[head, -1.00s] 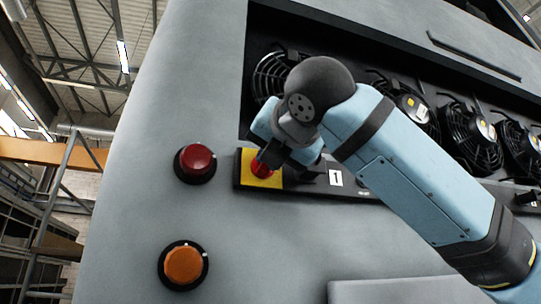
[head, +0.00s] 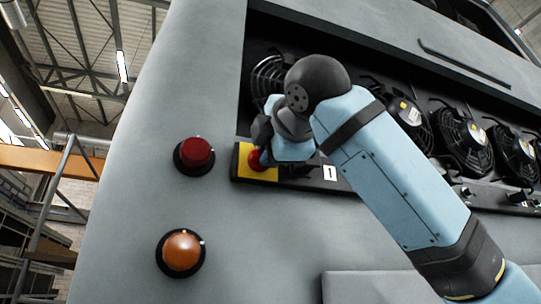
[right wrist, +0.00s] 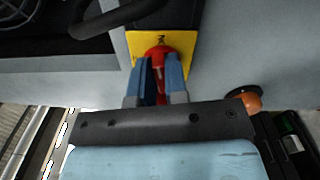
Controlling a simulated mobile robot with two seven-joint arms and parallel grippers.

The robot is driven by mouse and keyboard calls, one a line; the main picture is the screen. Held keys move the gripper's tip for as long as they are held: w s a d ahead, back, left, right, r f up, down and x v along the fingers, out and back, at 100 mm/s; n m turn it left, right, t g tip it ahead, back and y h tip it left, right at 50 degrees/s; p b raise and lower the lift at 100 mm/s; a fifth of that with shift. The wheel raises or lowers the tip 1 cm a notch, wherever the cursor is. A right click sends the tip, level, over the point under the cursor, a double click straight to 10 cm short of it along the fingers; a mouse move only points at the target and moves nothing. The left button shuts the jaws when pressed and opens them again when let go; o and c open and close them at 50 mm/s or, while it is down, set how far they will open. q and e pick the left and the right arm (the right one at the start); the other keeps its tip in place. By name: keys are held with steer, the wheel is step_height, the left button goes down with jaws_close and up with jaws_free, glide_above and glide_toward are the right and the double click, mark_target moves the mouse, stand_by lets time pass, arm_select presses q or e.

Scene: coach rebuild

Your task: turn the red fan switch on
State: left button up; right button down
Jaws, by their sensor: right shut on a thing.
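The red fan switch (head: 255,161) sits on a yellow plate (head: 246,170) at the left end of the dark strip below the fans. My right gripper (head: 264,157) reaches it from the right and hides part of it. In the right wrist view the red switch (right wrist: 160,52) stands on the yellow plate (right wrist: 187,46). There my right gripper (right wrist: 159,68) has its two blue fingers shut on the red switch, one on each side. I cannot tell the switch's exact angle. My left gripper is not in view.
A dark red round knob (head: 194,155) and an orange round knob (head: 181,252) are on the grey panel to the left. Several black fans (head: 464,141) fill the recess above the strip. A dark bar handle (head: 464,65) is at the upper right.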

steer(key=shift+f+m+b, duration=0.1)
steer(key=shift+m+b, duration=0.25)
steer(key=shift+m, duration=0.65)
steer(key=c, duration=1.1)
jaws_free()
steer(key=shift+c, duration=0.2)
steer(key=b+v, duration=0.4)
steer(key=v, duration=1)
steer(key=shift+w, duration=0.1)
